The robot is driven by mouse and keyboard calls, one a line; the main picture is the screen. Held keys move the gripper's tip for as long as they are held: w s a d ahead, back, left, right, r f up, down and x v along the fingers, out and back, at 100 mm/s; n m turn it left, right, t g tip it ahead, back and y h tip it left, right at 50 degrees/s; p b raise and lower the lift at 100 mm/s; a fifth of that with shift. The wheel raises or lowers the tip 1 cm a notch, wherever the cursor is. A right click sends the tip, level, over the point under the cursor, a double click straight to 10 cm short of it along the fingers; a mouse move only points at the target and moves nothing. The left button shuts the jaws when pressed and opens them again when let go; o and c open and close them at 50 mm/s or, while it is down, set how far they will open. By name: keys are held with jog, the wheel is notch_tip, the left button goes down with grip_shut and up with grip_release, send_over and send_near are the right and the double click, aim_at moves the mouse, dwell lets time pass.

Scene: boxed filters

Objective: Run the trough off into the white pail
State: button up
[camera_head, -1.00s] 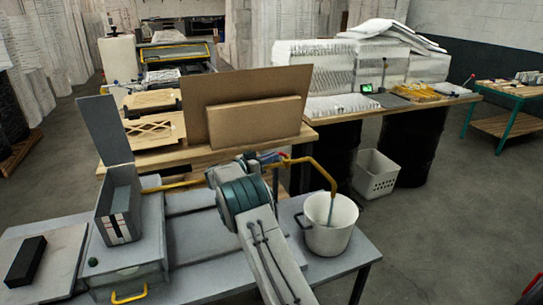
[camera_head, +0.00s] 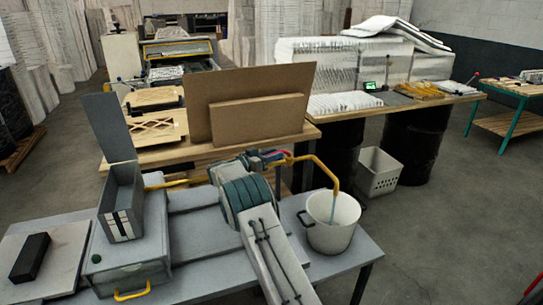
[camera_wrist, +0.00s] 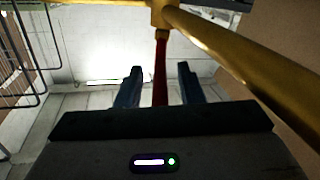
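The white pail (camera_head: 333,236) stands upright at the right end of the grey table. A yellow pipe (camera_head: 322,168) bends down over it, and a thin bluish stream (camera_head: 334,205) runs from its spout into the pail. The pipe also shows at the left, beside a grey box unit (camera_head: 125,262) that may be the trough; its contents are hidden. In the wrist view, a red lever (camera_wrist: 160,75) hangs from the yellow pipe (camera_wrist: 245,55) between my two blue fingers (camera_wrist: 159,88), with gaps on both sides.
An upright grey bin with a raised lid (camera_head: 122,205) stands on the box unit. A black block (camera_head: 30,257) lies on a board at the left. Behind is a wooden bench with cardboard panels (camera_head: 255,125). A white basket (camera_head: 377,172) stands on the floor.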

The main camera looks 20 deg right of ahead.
jog(key=b+v, duration=0.3)
jog(key=v, duration=1)
jog(key=shift+a, duration=0.3)
jog(key=shift+s+r, duration=0.1)
jog(key=shift+s, duration=0.05)
jog(key=w+r+n+t+y, duration=0.3)
jog(key=r+n+t+y, duration=0.45)
jog(key=r, duration=0.65)
jog(key=s+a+r+n+t+y, duration=0.3)
jog(key=s+y, duration=0.4)
jog(key=y, duration=0.1)
jog(key=s+d+f+g, duration=0.1)
jog(key=s+f+g, duration=0.3)
jog(key=s, duration=1)
jog(key=s+d+f+n+g+y, duration=0.1)
jog(key=s+f+g, duration=0.3)
jog(key=s, duration=1)
jog(key=s+d+f+g, duration=0.3)
jog(key=s+f+g, duration=0.2)
jog(key=s, duration=0.9)
notch_tip(320, 180, down, 3)
jog(key=shift+s+d+n+y, duration=0.2)
jog(key=shift+s+n+y, duration=0.1)
jog(key=shift+n+y, duration=0.05)
